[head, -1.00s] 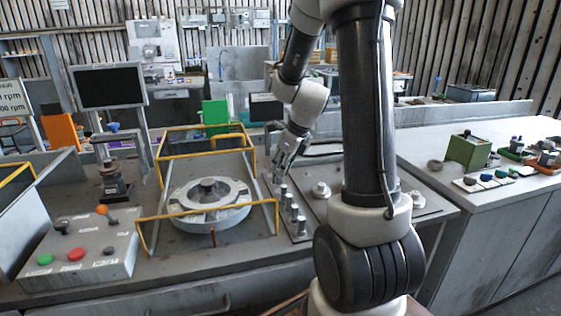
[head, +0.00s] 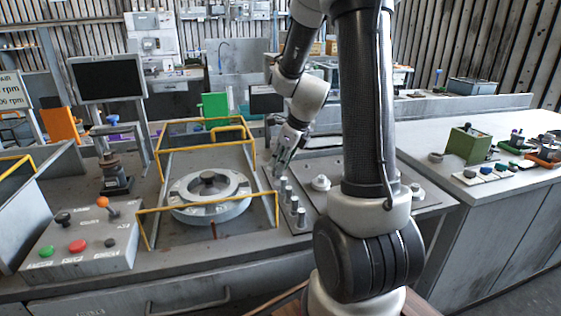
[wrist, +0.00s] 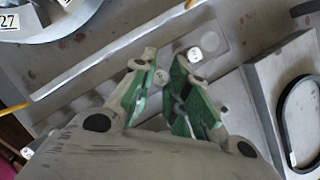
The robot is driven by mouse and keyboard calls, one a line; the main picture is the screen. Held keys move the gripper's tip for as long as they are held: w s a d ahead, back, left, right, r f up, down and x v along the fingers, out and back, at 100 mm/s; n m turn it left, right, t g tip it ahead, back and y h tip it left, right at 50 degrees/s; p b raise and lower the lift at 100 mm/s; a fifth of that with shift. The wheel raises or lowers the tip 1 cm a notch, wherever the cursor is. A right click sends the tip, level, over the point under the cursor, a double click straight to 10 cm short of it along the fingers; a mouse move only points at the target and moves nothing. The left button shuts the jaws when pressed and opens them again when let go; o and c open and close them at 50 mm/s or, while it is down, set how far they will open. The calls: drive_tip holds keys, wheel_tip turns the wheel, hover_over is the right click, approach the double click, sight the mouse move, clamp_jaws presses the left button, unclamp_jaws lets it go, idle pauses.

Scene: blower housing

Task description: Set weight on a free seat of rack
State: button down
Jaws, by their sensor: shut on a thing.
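The rack (head: 271,186) is a narrow grey plate right of the yellow-framed bay, with several small metal cylinder weights (head: 294,204) standing upright in a row on it. My gripper (head: 281,160) is at the far end of this row, pointing down, low over the rack.
A round grey housing ring (head: 209,197) sits in the yellow-railed bay left of the rack. A control box (head: 82,240) stands at the left front. A plate with a pale knob (head: 321,183) lies right of the rack.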

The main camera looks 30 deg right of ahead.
drive_tip(key=shift+f, duration=0.1)
idle(0.3)
drive_tip(key=shift+f, duration=0.45)
drive_tip(key=shift+f, duration=0.45)
idle(0.4)
drive_tip(key=c, duration=1.3)
unclamp_jaws()
drive_tip(key=shift+r, duration=0.1)
drive_tip(key=shift+r, duration=3.65)
